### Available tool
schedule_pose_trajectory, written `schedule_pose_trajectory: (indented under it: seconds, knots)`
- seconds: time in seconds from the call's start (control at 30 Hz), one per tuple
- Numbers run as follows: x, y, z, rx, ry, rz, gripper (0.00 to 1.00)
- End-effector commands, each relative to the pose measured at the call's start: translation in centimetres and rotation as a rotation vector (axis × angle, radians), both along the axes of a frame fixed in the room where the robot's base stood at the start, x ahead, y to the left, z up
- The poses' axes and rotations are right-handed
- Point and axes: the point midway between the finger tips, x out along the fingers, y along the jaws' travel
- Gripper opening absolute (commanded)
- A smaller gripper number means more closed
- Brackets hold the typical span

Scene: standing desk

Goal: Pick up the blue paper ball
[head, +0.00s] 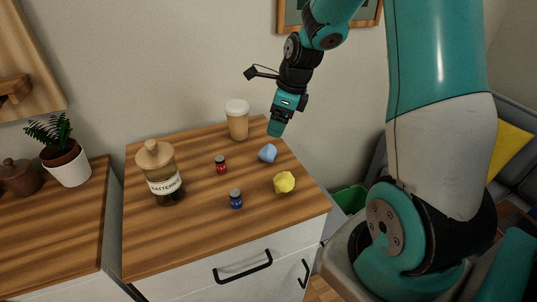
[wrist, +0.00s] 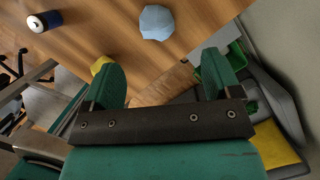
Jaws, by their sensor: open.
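The blue paper ball (head: 268,153) lies on the wooden desk top (head: 215,240), near its right edge. It also shows in the wrist view (wrist: 156,22) at the top centre, beyond my fingertips. My gripper (head: 276,128) is above the desk's back right part, higher than the ball and apart from it. In the wrist view my gripper (wrist: 163,85) has its two teal fingers spread wide, with nothing between them. The head view shows the gripper side-on, so its fingers overlap there.
A yellow paper ball (head: 284,182) lies in front of the blue one. A lidded cup (head: 238,120), a red battery (head: 221,165), a blue battery (head: 236,199) and a labelled jar (head: 161,174) stand on the desk. A wall rises behind. A green bin (head: 350,198) stands right of the desk.

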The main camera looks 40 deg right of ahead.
Motion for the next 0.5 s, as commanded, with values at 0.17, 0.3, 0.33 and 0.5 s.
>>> schedule_pose_trajectory:
  seconds: [0.17, 0.3, 0.33, 0.5]
  knots:
    - [0.6, 0.7, -3.5, 0.001, 0.004, 0.003, 0.84]
    - [0.9, 0.9, -4.6, 0.001, 0.001, 0.003, 0.84]
    - [1.0, 0.9, -4.7, 0.000, 0.000, 0.003, 0.84]
    - [1.0, 1.4, -6.5, 0.001, 0.003, 0.004, 0.84]
